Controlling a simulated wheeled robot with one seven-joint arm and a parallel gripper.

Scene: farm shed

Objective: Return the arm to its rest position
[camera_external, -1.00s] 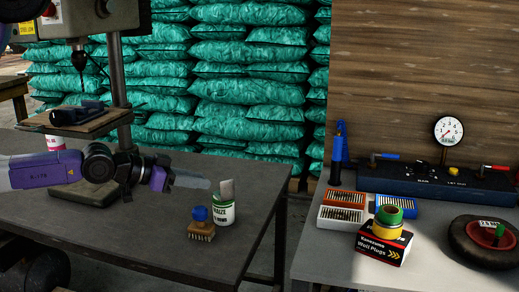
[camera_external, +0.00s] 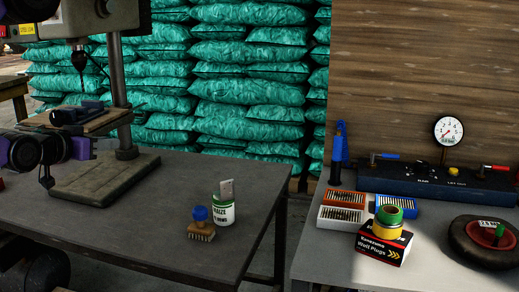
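My arm, purple and black, shows folded back at the left edge, in front of the drill press. I see no object held. A white and green canister (camera_external: 224,210) with a grey piece standing out of its top stands on the dark workbench (camera_external: 150,230). A small brush with a blue knob (camera_external: 200,222) stands to its left, well apart from my gripper.
The drill press (camera_external: 120,75) stands at the left, its base plate (camera_external: 105,180) on the bench. A second table (camera_external: 325,262) at the right holds small boxes, a wall plugs box (camera_external: 384,249), tape rolls, a gauge (camera_external: 448,131) and a wheel (camera_external: 480,243). The bench middle is clear.

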